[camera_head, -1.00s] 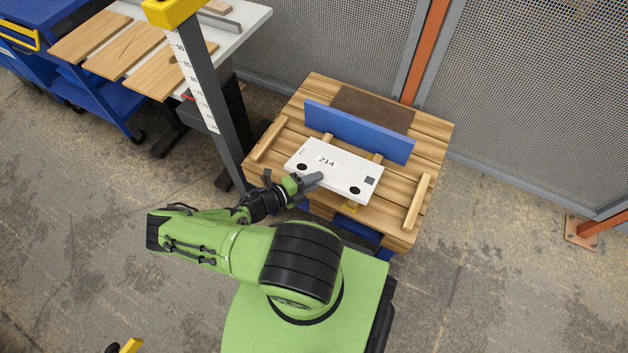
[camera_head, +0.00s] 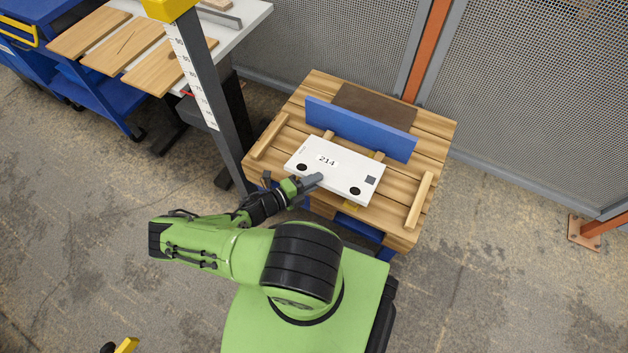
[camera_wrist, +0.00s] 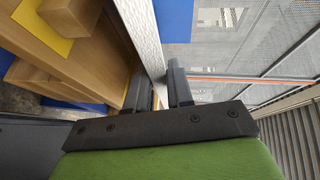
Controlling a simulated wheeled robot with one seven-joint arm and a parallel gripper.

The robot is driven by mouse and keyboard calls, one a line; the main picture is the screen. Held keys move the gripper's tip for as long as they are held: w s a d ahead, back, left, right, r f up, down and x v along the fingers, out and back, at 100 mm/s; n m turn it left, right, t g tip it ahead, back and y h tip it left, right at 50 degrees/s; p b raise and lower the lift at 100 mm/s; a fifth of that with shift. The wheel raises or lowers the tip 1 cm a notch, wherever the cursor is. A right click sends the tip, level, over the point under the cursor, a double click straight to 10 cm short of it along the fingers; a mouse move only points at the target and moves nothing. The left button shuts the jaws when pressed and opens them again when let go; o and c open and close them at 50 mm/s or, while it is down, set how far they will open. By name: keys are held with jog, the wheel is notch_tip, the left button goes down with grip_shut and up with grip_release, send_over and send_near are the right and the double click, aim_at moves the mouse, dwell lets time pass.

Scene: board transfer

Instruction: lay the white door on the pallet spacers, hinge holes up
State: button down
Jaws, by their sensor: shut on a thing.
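The white door (camera_head: 338,160) carries a 214 label, a grey square and two dark round hinge holes on its upward face. It lies roughly flat over the wooden pallet (camera_head: 440,140), above the pallet spacers (camera_head: 328,136); whether it touches them is hidden. My gripper (camera_head: 314,180) is shut on the door's near long edge, between the two holes. In the wrist view the door (camera_wrist: 143,32) shows edge-on, running in between the two fingers (camera_wrist: 160,90). Its underside contact is not clear.
A blue upright board (camera_head: 360,130) stands on the pallet just behind the door. Wooden bars lie at the pallet's left (camera_head: 268,137) and right (camera_head: 419,200). A grey post (camera_head: 210,100) with a scale stands close at left. Mesh fence (camera_head: 540,100) closes off the back.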

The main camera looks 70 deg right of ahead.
jog(key=shift+a+f+g+h+b, duration=0.15)
jog(key=shift+f+g+h+b, duration=0.15)
jog(key=shift+f, duration=0.45)
jog(key=shift+f+h, duration=0.3)
jog(key=shift+f, duration=0.05)
jog(key=shift+a+f+m, duration=0.15)
jog(key=shift+m, duration=0.15)
jog(key=c, duration=0.9)
grip_release()
jog(key=shift+f, duration=0.1)
jog(key=shift+c, duration=0.2)
jog(key=shift+f+v, duration=0.15)
jog(key=shift+v, duration=2.9)
jog(key=shift+f+v, duration=0.15)
jog(key=shift+v, duration=2.9)
jog(key=o, duration=0.6)
jog(key=shift+c, duration=0.2)
